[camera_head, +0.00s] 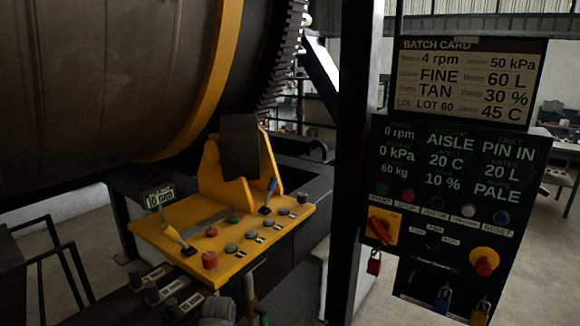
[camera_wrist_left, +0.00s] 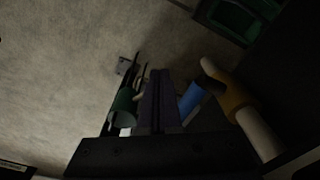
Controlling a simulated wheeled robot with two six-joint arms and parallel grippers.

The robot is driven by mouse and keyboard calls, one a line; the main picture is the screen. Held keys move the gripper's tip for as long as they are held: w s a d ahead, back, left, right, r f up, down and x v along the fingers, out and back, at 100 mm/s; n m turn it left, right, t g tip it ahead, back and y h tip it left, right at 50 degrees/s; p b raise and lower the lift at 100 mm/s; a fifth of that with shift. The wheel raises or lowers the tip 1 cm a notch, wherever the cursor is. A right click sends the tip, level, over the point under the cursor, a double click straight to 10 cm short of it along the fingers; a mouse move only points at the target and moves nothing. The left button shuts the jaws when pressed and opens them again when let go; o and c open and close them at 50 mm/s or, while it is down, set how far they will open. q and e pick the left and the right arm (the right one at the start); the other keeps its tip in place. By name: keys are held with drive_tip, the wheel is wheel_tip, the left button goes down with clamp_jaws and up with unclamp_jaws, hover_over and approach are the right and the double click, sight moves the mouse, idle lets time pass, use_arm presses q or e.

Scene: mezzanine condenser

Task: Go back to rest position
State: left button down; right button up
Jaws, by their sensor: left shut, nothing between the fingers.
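My left gripper (camera_wrist_left: 158,85) shows in the left wrist view as two dark fingers pressed together, with nothing between them. It points over a grey floor (camera_wrist_left: 60,60). A green cylinder (camera_wrist_left: 122,106) is left of the fingers and a blue cylinder (camera_wrist_left: 192,100) is right of them; whether they touch the fingers I cannot tell. In the head view I cannot make out either gripper clearly. My right gripper is not in view.
A yellow control panel (camera_head: 225,240) with levers and buttons stands below a large drum (camera_head: 110,80). A dark post (camera_head: 352,150) and a display board (camera_head: 440,210) are at right. The wrist view shows a tan cylinder (camera_wrist_left: 232,98) and a green tray (camera_wrist_left: 232,18).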

use_arm(q)
drive_tip(key=s+d+f+m+y+b, duration=0.1)
drive_tip(key=s+d+f+m+b, duration=0.1)
drive_tip(key=s+d, duration=0.5)
drive_tip(key=shift+s+d+f+m+g+b, duration=0.4)
drive_tip(key=shift+d+b, duration=0.05)
drive_tip(key=shift+d, duration=0.8)
